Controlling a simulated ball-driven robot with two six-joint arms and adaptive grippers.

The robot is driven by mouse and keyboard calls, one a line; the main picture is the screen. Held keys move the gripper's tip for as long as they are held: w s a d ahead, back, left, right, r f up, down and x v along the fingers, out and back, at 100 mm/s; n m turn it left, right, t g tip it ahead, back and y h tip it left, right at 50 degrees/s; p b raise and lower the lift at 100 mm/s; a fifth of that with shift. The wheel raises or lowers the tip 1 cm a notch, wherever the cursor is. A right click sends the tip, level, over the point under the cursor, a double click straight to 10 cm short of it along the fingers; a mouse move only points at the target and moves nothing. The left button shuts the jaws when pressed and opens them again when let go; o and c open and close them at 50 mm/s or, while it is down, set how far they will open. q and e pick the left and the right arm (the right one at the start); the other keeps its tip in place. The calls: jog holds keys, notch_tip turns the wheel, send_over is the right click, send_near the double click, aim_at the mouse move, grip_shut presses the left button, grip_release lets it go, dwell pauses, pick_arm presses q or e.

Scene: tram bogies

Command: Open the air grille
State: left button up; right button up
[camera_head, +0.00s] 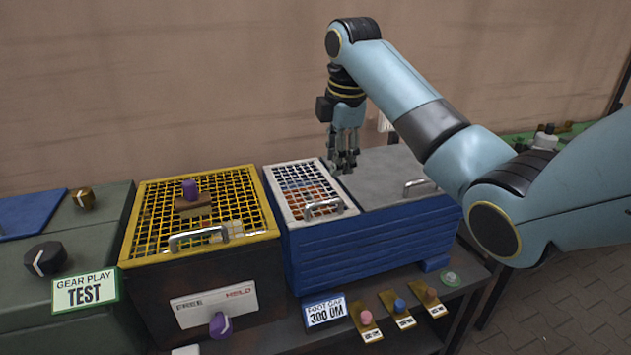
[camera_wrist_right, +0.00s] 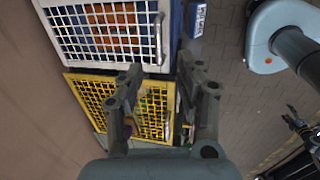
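Two flat mesh grilles show, and I cannot tell by label which is the air grille. The white grille (camera_head: 300,186) lies closed on the left part of a blue box (camera_head: 376,246), with a metal handle (camera_head: 324,208) at its front edge; orange shows beneath the mesh. The yellow grille (camera_head: 154,211) lies on a dark box, with its own front handle (camera_head: 198,238). Both also show in the right wrist view, white (camera_wrist_right: 66,27) above yellow (camera_wrist_right: 91,92). My right gripper (camera_head: 344,166) hangs above the blue box's back, fingers apart and empty (camera_wrist_right: 160,80).
A grey lid (camera_head: 385,166) with a handle (camera_head: 417,186) covers the blue box's right part. Small knobs on plates (camera_head: 398,306) sit in front. A brown wall is behind.

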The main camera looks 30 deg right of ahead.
aim_at(331, 200)
jog(key=f, duration=0.3)
jog(key=w+f, duration=0.1)
jog(key=f, duration=0.3)
jog(key=w+f, duration=0.1)
jog(key=f, duration=0.2)
jog(key=shift+w+d+f, duration=0.15)
jog(key=shift+d+f, duration=0.05)
grip_shut()
